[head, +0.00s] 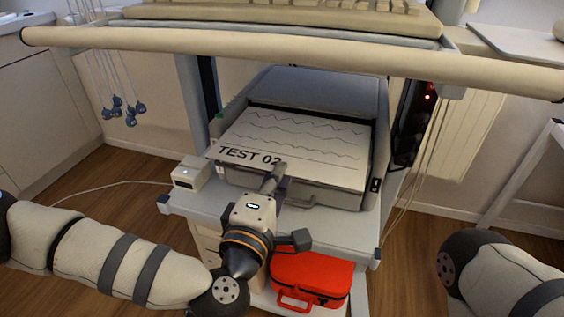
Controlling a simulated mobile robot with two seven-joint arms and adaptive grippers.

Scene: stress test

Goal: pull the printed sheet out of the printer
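The printed sheet (295,139) is pale, with wavy lines and the words "TEST 02" along its near edge. It lies over the front of the grey printer (312,93), and its far edge meets the printer's dark opening. My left gripper (276,176) is at the sheet's near edge, just right of the middle of that edge. One finger shows over the edge, and a darker part of the gripper is just below it. I cannot tell whether the fingers are closed on the paper. My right arm shows at the right edge, but its gripper is out of view.
The printer stands on a cart shelf (344,221), with a small white box (190,173) at its left. A red case (312,279) sits below. A pale horizontal bar (300,52) crosses above the printer. Blue-ended cords (117,108) hang at the left.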

